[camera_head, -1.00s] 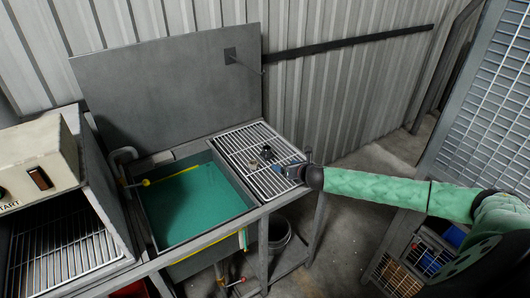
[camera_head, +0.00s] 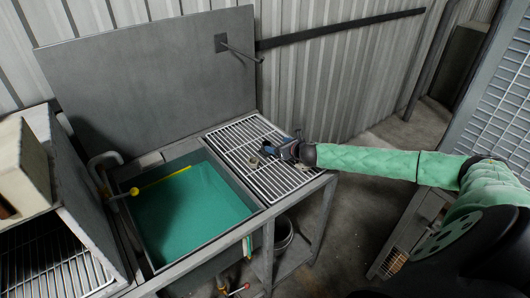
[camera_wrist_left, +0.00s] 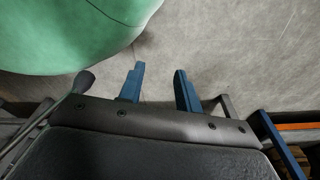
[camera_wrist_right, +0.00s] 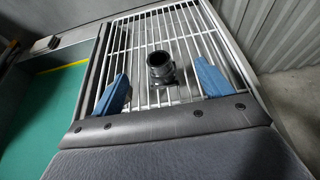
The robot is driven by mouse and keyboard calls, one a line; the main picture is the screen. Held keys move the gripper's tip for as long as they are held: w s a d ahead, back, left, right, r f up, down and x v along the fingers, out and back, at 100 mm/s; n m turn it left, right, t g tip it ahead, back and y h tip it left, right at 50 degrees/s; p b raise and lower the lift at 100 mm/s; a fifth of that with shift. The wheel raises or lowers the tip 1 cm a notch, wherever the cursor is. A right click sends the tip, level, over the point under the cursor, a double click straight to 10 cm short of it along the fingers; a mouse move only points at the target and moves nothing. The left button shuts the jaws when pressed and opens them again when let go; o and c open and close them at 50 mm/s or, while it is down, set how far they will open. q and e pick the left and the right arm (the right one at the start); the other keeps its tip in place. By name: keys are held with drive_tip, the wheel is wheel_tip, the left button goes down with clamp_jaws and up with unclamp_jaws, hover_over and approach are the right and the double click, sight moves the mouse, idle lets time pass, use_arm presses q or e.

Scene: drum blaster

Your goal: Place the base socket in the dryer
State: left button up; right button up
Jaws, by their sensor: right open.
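The base socket (camera_wrist_right: 160,68) is a short black ring-topped piece standing on the wire rack in the right wrist view. My right gripper (camera_wrist_right: 163,76) is open, with one blue finger on either side of the socket's line and clear space between each finger and it. My left gripper (camera_wrist_left: 159,85) is open and empty above the floor.
The wire rack (camera_head: 236,138) adjoins a sink-like basin (camera_head: 190,210) with a green interior and a yellow bar (camera_head: 160,180). A grey panel (camera_head: 150,80) stands behind. A bucket (camera_head: 284,234) is below the rack. A mesh cage (camera_head: 500,120) is at the right.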

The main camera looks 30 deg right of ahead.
sight(274, 158)
wheel_tip(274, 158, down, 5)
drive_tip(key=b, duration=0.3)
drive_tip(key=shift+w+r+b, duration=0.1)
drive_tip(key=shift+r+b, duration=0.05)
drive_tip(key=shift+b, duration=0.25)
use_arm(q)
drive_tip(key=w+d+r, duration=0.2)
drive_tip(key=w+r, duration=0.2)
drive_tip(key=w, duration=0.4)
use_arm(e)
drive_tip(key=shift+w+a, duration=0.1)
drive_tip(key=shift+w, duration=0.45)
drive_tip(key=shift+p+x, duration=0.8)
drive_tip(key=shift+x, duration=0.25)
drive_tip(key=p+x, duration=0.1)
drive_tip(key=x, duration=0.1)
drive_tip(key=p+x, duration=0.1)
drive_tip(key=shift+w+a, duration=0.25)
drive_tip(key=shift+w, duration=0.2)
use_arm(q)
drive_tip(key=s+a+f, duration=0.2)
drive_tip(key=s+f, duration=0.3)
drive_tip(key=s, duration=0.1)
drive_tip(key=shift+s+a+p, duration=0.25)
drive_tip(key=shift+a+p, duration=0.1)
use_arm(e)
drive_tip(key=shift+w+f, duration=0.2)
drive_tip(key=shift+w, duration=0.15)
